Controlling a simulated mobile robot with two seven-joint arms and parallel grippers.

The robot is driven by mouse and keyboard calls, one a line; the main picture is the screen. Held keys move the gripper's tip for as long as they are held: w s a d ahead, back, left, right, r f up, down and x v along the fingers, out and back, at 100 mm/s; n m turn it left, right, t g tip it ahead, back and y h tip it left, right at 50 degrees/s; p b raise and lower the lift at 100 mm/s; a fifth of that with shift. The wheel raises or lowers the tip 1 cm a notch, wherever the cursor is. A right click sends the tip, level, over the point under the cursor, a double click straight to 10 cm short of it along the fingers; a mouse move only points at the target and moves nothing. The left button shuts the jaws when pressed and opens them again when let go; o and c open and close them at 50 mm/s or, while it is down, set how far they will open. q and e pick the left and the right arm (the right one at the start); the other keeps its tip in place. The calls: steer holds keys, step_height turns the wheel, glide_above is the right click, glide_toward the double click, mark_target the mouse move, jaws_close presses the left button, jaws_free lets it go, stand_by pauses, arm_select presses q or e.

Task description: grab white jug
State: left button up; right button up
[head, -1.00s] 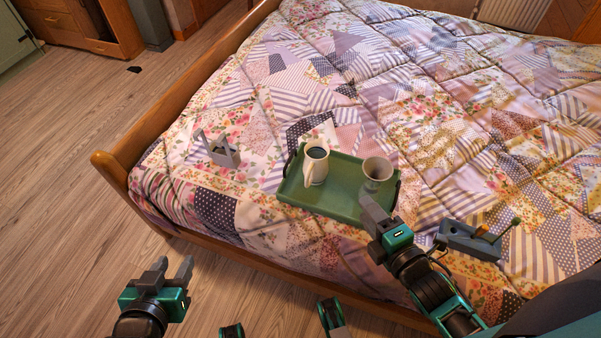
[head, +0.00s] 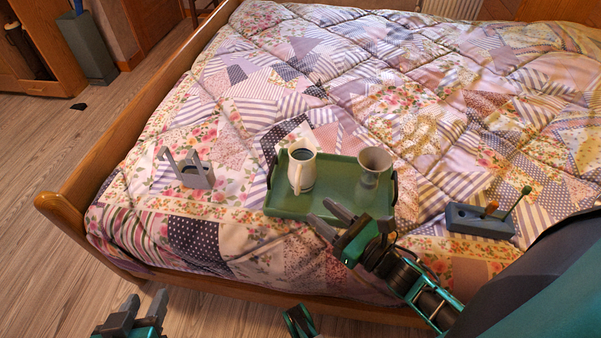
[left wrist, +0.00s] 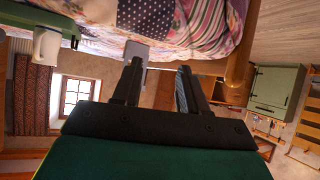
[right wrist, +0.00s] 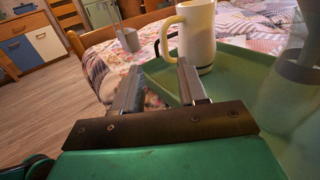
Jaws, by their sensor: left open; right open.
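The white jug (head: 302,167) stands upright on the left half of a green tray (head: 330,196) on the bed, with its handle towards the front. It also shows in the right wrist view (right wrist: 196,36), just beyond my right fingers, handle on its left. In the left wrist view the jug (left wrist: 46,46) is at the upper left. My right gripper (head: 332,220) is open and empty at the tray's front edge, in front of the jug and slightly to its right. My left gripper (head: 144,306) is open and empty, low beside the bed.
A pale flared cup (head: 374,166) stands on the tray right of the jug. A grey holder (head: 188,170) lies on the quilt at left. A grey-blue block with pegs (head: 480,220) is at right. The wooden bed frame (head: 72,215) rises at left.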

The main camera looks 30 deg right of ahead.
steer(key=x, duration=0.2)
steer(key=b+x, duration=0.1)
steer(key=x, duration=0.4)
steer(key=shift+w+d, duration=0.25)
steer(key=shift+w, duration=0.2)
jaws_close()
stand_by(1.0)
